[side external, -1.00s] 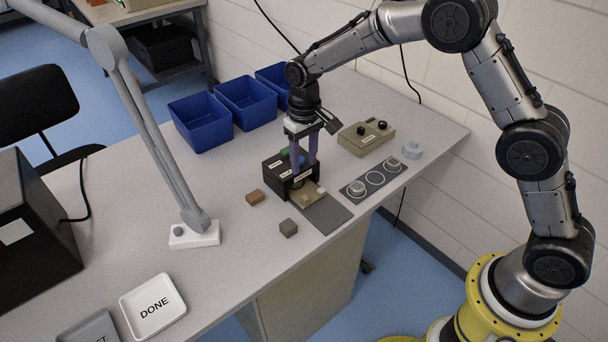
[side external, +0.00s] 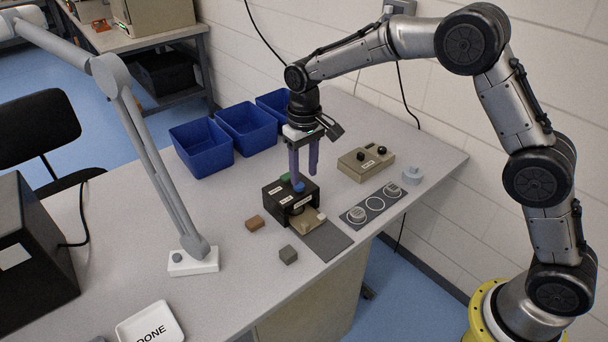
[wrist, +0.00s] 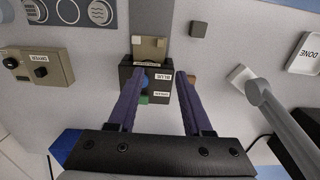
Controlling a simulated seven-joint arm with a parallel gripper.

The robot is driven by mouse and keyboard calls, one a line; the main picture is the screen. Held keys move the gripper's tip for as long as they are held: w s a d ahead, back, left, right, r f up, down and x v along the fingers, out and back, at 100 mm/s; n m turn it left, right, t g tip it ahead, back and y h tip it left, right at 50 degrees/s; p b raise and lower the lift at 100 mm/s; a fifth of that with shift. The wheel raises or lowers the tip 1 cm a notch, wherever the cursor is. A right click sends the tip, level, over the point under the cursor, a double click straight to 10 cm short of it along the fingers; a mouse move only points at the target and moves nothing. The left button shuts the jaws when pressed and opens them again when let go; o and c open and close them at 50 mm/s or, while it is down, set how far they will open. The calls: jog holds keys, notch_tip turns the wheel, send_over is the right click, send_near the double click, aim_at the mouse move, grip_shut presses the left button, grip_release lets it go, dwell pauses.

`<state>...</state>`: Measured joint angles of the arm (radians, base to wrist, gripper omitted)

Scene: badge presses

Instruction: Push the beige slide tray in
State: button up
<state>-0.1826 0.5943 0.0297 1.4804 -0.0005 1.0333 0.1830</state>
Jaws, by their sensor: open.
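The beige slide tray (side external: 309,217) sticks out of the front of the black press (side external: 276,201), over a dark grey plate. A small pale knob shows on its outer end. The tray also shows at the press's front edge in the wrist view (wrist: 149,48). My gripper (side external: 305,177) hangs above the press, its two purple fingers apart with nothing held between them. In the wrist view my open fingers (wrist: 158,75) frame the press top, with a blue button partly hidden by one finger. The fingers look apart from the tray.
A brown block (side external: 255,222) and a grey block (side external: 288,255) lie near the press. A dark strip with round badges (side external: 375,203) and a beige dryer box (side external: 365,163) are to the right. Blue bins (side external: 202,146) stand behind. A lamp base (side external: 193,261) stands left.

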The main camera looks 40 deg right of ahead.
jog(key=shift+r, duration=2.3)
jog(key=s+d+r+t, duration=0.2)
jog(key=s+d+r, duration=0.15)
jog(key=r, duration=0.75)
jog(key=s+d+r+m+t, duration=0.1)
jog(key=s+d+r, duration=0.15)
jog(key=s, duration=0.35)
jog(key=s+d+r+t, duration=0.1)
jog(key=s+r, duration=0.3)
jog(key=s, duration=0.2)
jog(key=s+d+f, duration=0.1)
jog(key=s+f, duration=0.3)
jog(key=s, duration=0.4)
jog(key=s+d+f+n+t, duration=0.1)
jog(key=s+f, duration=0.4)
jog(key=s, duration=0.4)
jog(key=shift+s+t, duration=0.15)
jog(key=shift+t, duration=0.15)
